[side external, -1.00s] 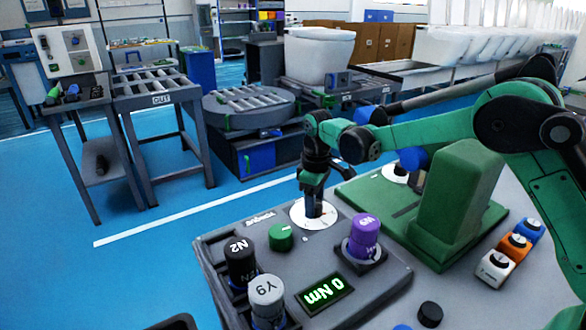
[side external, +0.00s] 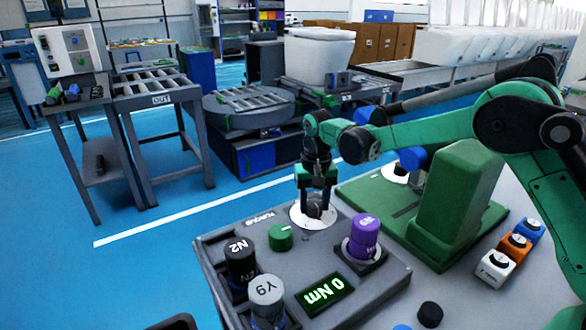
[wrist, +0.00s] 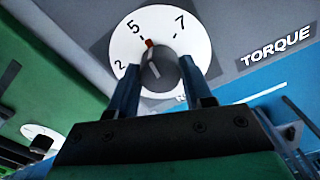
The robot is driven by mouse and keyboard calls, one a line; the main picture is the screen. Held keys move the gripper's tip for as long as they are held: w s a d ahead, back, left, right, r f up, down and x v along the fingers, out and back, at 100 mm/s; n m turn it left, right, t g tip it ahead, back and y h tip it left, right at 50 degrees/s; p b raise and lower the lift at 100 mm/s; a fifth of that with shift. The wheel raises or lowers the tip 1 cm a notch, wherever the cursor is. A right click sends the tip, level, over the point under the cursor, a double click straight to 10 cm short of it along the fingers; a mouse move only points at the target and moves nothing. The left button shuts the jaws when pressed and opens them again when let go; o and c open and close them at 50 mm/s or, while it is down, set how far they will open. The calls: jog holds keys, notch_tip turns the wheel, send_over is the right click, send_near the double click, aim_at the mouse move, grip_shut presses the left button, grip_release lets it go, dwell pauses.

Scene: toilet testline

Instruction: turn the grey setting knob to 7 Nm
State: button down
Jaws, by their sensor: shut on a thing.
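The grey setting knob (wrist: 160,75) stands at the middle of a white dial (wrist: 190,32) marked 2, 5 and 7. Its red pointer tip is at the 5 mark, very slightly toward the 7 side. My gripper (wrist: 163,78) is shut on the knob, one finger on each side. In the side view my gripper (side external: 314,207) points straight down over the dial (side external: 328,217) at the back of the grey torque panel (side external: 215,262). The fingers partly hide the knob there. The display (side external: 325,294) reads 0 Nm.
A green knob (side external: 281,237), a purple-capped piece (side external: 365,232), and black N2 (side external: 240,258) and grey Y9 (side external: 267,292) pieces stand on the panel near my gripper. A green block (side external: 455,205) on a green plate is to the right.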

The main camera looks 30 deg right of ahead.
aim_at(314, 203)
jog(key=m, duration=0.5)
jog(key=shift+m, duration=0.3)
jog(key=m, duration=0.4)
jog(key=shift+m, duration=0.3)
jog(key=shift+c, duration=1.7)
grip_release()
jog(key=shift+r, duration=2.85)
